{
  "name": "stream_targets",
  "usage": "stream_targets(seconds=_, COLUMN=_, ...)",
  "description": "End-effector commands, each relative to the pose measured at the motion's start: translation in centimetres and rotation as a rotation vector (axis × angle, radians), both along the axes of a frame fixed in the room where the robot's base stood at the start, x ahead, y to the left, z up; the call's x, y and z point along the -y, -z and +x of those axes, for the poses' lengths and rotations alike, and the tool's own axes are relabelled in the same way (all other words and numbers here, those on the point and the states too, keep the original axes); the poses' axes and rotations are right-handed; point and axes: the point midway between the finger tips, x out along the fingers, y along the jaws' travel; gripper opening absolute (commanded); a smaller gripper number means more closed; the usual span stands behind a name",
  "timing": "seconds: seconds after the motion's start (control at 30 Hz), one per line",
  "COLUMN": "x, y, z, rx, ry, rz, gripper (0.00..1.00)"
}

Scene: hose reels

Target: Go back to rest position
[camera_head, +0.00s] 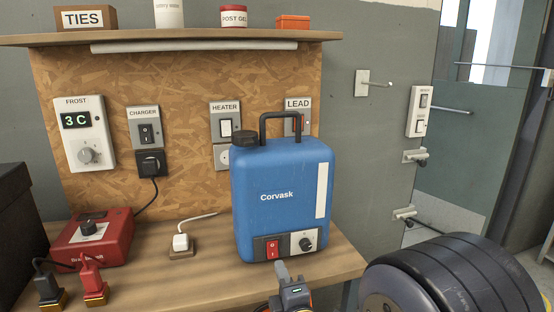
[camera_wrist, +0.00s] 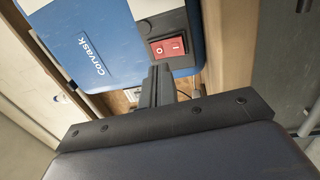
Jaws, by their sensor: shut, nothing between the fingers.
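My gripper (camera_head: 284,272) is low in front of a blue Corvask tank (camera_head: 282,190) on the wooden bench. Its fingers are shut with nothing between them. In the wrist view the shut fingers (camera_wrist: 158,75) point at the lower front of the blue tank (camera_wrist: 85,45), close to its red rocker switch (camera_wrist: 168,46). Whether they touch the tank I cannot tell. The red switch (camera_head: 271,249) also shows in the head view, beside a black knob (camera_head: 306,244) on a white plate. The tank stands upright, with a black cap and handle on top.
A red charger box (camera_head: 92,240) with clamps and a white plug (camera_head: 181,243) sit on the bench (camera_head: 205,280) at left. A shelf (camera_head: 170,38) overhangs the backboard. Black round discs (camera_head: 455,280) stand at lower right.

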Motion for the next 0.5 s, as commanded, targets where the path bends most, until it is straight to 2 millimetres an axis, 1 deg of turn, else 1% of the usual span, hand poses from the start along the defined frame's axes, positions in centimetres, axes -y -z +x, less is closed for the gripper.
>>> stream_targets(seconds=0.03, x=0.0, y=0.0, z=-0.7, rx=-0.001, ry=-0.002, rz=-0.001, gripper=0.0)
stream_targets(seconds=0.1, x=0.2, y=0.2, z=-1.5, rx=0.001, ry=-0.001, rz=-0.002, gripper=0.0)
stream_targets(seconds=0.2, x=0.5, y=0.3, z=-2.4, rx=0.002, ry=-0.001, rz=-0.001, gripper=0.0)
stream_targets(seconds=0.33, x=0.7, y=0.4, z=-2.9, rx=0.001, ry=0.0, rz=-0.001, gripper=0.0)
stream_targets(seconds=0.5, x=0.7, y=0.4, z=-3.0, rx=0.001, ry=0.0, rz=-0.001, gripper=0.0)
